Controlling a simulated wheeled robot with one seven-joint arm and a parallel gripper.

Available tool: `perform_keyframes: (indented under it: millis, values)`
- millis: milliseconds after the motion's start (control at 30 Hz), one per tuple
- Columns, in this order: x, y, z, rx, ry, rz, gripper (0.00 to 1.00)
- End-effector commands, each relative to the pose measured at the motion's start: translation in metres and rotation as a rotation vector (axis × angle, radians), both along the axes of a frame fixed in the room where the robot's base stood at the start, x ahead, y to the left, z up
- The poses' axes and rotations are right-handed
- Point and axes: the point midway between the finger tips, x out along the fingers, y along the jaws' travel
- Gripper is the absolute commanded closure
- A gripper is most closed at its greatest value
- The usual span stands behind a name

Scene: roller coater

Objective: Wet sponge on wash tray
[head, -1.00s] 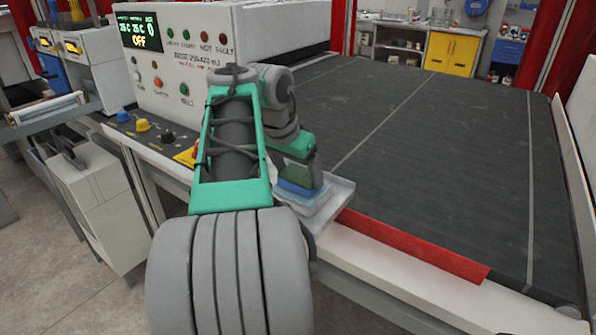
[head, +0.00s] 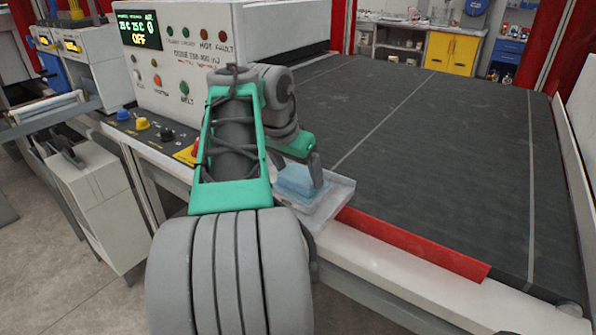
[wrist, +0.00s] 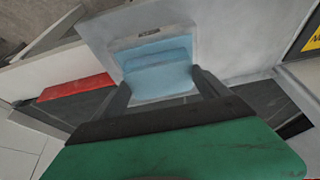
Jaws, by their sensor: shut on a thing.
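The sponge (head: 298,183) is a light blue block at the wash tray, a pale, clear-looking shallow tray (head: 338,194) on the machine's front ledge. My gripper (head: 305,172) is over the tray and shut on the sponge. In the wrist view the sponge (wrist: 158,66) lies between the two dark fingers of my gripper (wrist: 160,82), with the tray (wrist: 102,34) around and beyond it. I cannot tell whether the sponge's underside touches the tray floor. My arm hides the tray's left part in the head view.
A red strip (head: 415,245) runs along the front edge right of the tray. The wide dark belt (head: 430,150) behind is clear. A control box (head: 190,50) with buttons and a display reading OFF stands at the back left.

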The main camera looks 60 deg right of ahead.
Motion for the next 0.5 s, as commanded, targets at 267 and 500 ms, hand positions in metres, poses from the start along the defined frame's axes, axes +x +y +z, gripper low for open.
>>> perform_keyframes:
  millis: [267, 500]
  values:
    - [0.000, 0.000, 0.020, 0.003, 0.002, 0.000, 0.47]
    - [0.000, 0.000, 0.042, 0.002, 0.002, -0.001, 0.47]
